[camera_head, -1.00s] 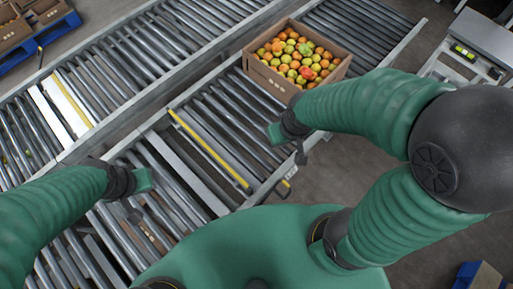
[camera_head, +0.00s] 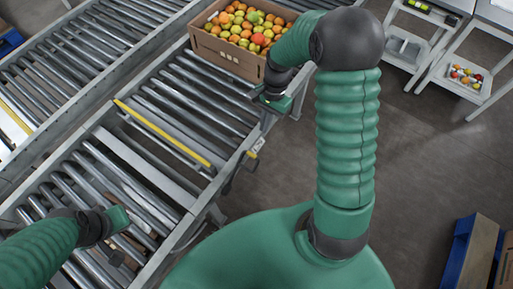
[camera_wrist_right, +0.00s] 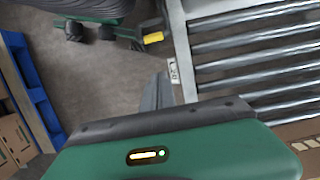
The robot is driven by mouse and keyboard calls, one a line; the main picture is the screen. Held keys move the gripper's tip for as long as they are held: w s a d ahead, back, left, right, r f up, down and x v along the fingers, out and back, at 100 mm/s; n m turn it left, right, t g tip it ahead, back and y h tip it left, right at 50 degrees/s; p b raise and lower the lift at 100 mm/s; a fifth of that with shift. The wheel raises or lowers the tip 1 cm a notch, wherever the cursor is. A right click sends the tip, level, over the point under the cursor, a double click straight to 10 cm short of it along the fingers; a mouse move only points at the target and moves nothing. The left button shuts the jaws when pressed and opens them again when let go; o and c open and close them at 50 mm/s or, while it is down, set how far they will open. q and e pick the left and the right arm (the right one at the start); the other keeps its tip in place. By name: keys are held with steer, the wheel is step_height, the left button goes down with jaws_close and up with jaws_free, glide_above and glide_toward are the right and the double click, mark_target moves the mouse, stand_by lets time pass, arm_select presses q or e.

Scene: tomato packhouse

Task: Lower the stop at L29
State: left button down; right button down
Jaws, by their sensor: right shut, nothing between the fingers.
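A stop with a yellow top edge (camera_head: 163,133) spans the near conveyor lane, in front of the crate; its height above the rollers is hard to judge. A small white label (camera_head: 256,147) sits on the lane's right rail, its text too small to read; it also shows in the right wrist view (camera_wrist_right: 173,70). Beside it is a dark lever with a yellow end (camera_wrist_right: 153,38). My right gripper (camera_head: 272,101) is shut and empty, by the rail near the crate's front corner, apart from the lever. My left gripper (camera_head: 121,240) is over the rollers at lower left; its fingers are unclear.
A cardboard crate of tomatoes (camera_head: 226,57) stands on the rollers behind the stop. A second conveyor lane (camera_head: 75,57) runs parallel at left. A white stand (camera_head: 456,80) is at upper right, and a blue pallet with boxes (camera_head: 460,252) is at lower right. The floor between is clear.

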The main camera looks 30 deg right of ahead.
steer(key=d+b+x, duration=0.1)
steer(key=b+x, duration=0.2)
steer(key=x, duration=0.6)
steer(key=a, duration=0.1)
steer(key=s+a, duration=0.1)
steer(key=a+r+b, duration=0.1)
steer(key=shift+s+a, duration=0.25)
steer(key=shift+a, duration=0.15)
steer(key=shift+r, duration=0.15)
